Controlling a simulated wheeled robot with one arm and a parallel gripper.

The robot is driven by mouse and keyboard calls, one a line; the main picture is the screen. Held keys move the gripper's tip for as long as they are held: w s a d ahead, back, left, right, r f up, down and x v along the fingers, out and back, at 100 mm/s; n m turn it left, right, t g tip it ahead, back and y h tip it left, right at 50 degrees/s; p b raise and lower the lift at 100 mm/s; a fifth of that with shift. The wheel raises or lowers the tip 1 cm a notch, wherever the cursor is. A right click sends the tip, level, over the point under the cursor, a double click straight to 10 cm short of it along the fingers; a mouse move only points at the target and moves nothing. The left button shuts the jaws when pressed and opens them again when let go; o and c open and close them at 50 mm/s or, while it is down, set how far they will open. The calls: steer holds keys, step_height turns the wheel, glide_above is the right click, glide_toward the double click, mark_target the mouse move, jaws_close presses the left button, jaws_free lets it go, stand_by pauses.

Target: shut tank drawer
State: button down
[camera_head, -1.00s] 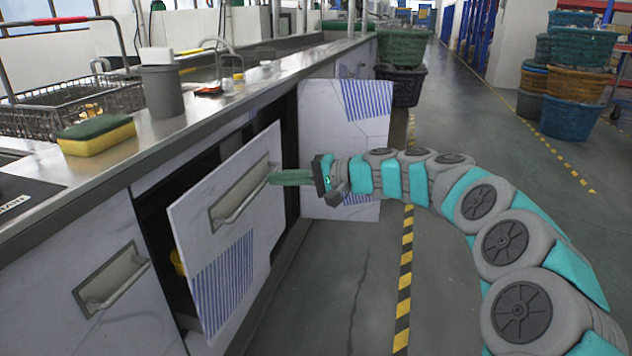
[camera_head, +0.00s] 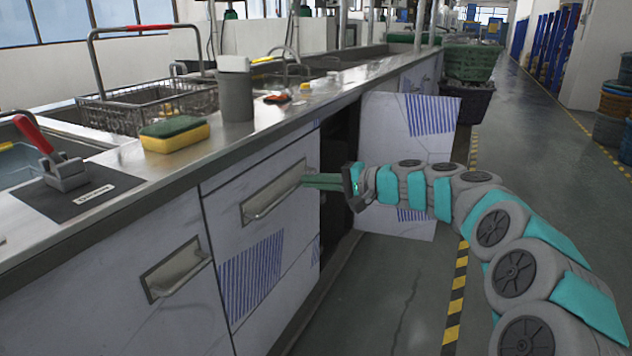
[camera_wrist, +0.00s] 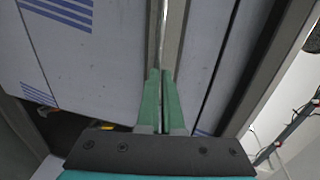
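The tank drawer (camera_head: 225,222) has a marbled white front with blue stripes and a recessed metal bar handle (camera_head: 268,201). In the head view its front looks flush, or nearly so, with the panel to its left, and no open gap shows there. My gripper (camera_head: 305,181) reaches in from the right to the right end of the handle. In the wrist view the handle bar (camera_wrist: 163,35) runs down to the green fingertips of my gripper (camera_wrist: 160,74). The fingers are close together and look closed on the bar's end, though the contact itself is partly hidden.
A second handle (camera_head: 176,270) sits on the left panel. An open cabinet door (camera_head: 405,125) stands right of the drawer, behind my gripper. A sponge (camera_head: 174,134) and grey cup (camera_head: 235,95) stand on the counter.

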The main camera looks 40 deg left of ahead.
steer(key=shift+s+a+f, duration=0.1)
steer(key=shift+s+f, duration=0.05)
steer(key=shift+s, duration=0.1)
steer(key=v, duration=1.4)
steer(key=shift+w+r+b, duration=0.2)
steer(key=shift+w+b, duration=0.1)
steer(key=shift+w, duration=0.05)
steer(key=s+d+n+h+p, duration=0.15)
steer(key=s+d+h, duration=0.25)
steer(key=s+d, duration=0.7)
steer(key=s+d+f+m+h+p, duration=0.1)
steer(key=s+d+f+h, duration=0.2)
steer(key=d, duration=0.9)
steer(key=s+d+f+m+t+h+p, duration=0.1)
steer(key=s+d+f+m+h, duration=0.1)
steer(key=s+d+f+h, duration=0.2)
steer(key=s+d+f+m+h+p, duration=0.1)
steer(key=s+d+f+h, duration=0.3)
steer(key=s+d+f, duration=0.4)
steer(key=s+d, duration=0.3)
steer(key=d, duration=0.3)
steer(key=s+d, duration=0.3)
steer(key=d, duration=0.4)
steer(key=shift+s+d+t, duration=0.2)
steer(key=shift+s+t, duration=0.2)
